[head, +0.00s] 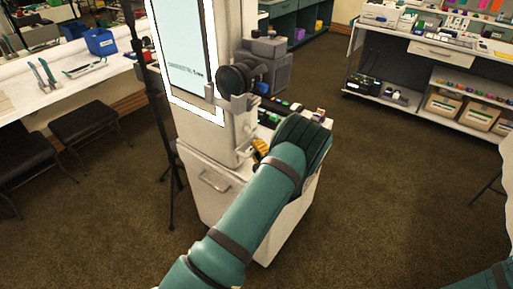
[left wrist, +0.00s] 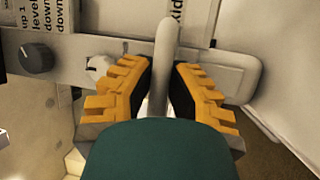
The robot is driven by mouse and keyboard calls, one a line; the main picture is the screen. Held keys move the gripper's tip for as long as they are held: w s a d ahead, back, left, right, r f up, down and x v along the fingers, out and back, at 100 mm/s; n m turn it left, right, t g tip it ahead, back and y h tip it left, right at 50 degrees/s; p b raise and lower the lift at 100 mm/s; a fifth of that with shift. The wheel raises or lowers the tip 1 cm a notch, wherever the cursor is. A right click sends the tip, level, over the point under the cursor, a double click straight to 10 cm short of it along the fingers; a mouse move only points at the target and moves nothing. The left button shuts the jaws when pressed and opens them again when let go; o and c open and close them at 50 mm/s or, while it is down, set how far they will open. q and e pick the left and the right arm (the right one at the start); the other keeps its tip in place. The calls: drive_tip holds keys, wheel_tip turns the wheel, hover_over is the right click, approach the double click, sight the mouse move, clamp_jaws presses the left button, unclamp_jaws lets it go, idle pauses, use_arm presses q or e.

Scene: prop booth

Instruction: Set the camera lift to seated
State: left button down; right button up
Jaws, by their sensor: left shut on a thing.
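A white booth column (head: 220,132) with a lit screen (head: 185,45) stands in the middle of the head view. A dark round camera (head: 236,78) sits on a bracket at its right side. My left gripper (head: 260,150), with orange-yellow finger pads, is at the column's lower right side, mostly hidden behind its own wrist. In the left wrist view my left gripper (left wrist: 161,92) is shut on a pale lever (left wrist: 167,45), which stands up between the pads in front of a light plate (left wrist: 232,72). Partly cut-off labels (left wrist: 45,14) read "up 1 level", "down" and "kid". My right gripper is out of view.
A dark knob (left wrist: 37,57) and a small white knob (left wrist: 99,67) are left of the lever. A white drawer cabinet (head: 215,190) carries the column. A black tripod (head: 170,190) stands close to its left. Stools (head: 88,120) and shelves (head: 425,70) stand farther off; the carpet at right is clear.

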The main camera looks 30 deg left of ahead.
use_arm(q)
wheel_tip(320, 180, up, 13)
drive_tip(key=p, duration=0.9)
drive_tip(key=shift+p, duration=0.4)
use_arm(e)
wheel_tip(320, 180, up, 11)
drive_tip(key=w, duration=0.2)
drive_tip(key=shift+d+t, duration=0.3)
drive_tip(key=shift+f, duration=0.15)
use_arm(q)
drive_tip(key=c, duration=0.9)
unclamp_jaws()
drive_tip(key=shift+f, duration=0.1)
drive_tip(key=v, duration=1.2)
drive_tip(key=shift+f, duration=0.1)
drive_tip(key=shift+a, duration=0.1)
